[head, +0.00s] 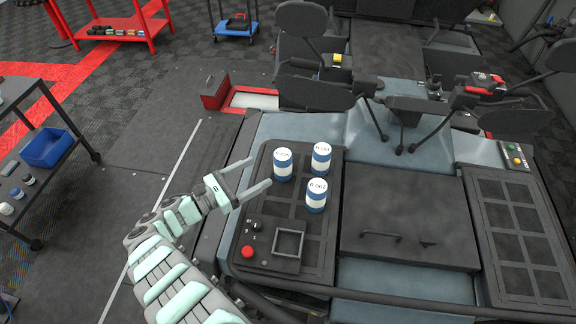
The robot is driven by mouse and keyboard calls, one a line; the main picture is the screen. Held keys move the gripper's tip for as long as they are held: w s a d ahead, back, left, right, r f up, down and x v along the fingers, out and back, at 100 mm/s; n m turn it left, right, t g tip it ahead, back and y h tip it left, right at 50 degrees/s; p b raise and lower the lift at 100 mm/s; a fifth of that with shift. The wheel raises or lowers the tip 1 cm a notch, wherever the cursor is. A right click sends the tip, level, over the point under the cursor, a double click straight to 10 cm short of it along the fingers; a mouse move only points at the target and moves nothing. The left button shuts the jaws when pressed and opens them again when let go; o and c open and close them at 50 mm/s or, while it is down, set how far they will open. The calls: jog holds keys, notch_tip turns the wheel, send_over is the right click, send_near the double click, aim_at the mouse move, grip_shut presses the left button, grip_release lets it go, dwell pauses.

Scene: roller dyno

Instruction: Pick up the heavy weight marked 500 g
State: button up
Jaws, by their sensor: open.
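Three blue and white cylindrical weights stand upright on the black panel (262,210), with small upside-down labels on their white tops. The left weight (283,165) seems to be the one marked 500 g, though the print is hard to read. The back right weight (321,158) seems to read 100 g. The front weight (316,196) seems to read 200 g. My gripper (261,172) is open and empty just left of the left weight, its two fingers pointing toward it. The fingers appear apart from the weight.
A square frame (289,242) and a red button (247,252) are at the panel's front. A black lid with a handle (380,236) lies to the right. A seat-like part with a dark arm (314,90) stands behind the weights. A cart with a blue bin (46,148) is far left.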

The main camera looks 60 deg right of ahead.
aim_at(275, 164)
jog(key=p+x, duration=0.2)
jog(key=x, duration=0.7)
jog(key=shift+s+d+r, duration=0.15)
jog(key=shift+s+d, duration=0.1)
jog(key=shift+s, duration=0.15)
jog(key=shift+c, duration=0.3)
grip_shut()
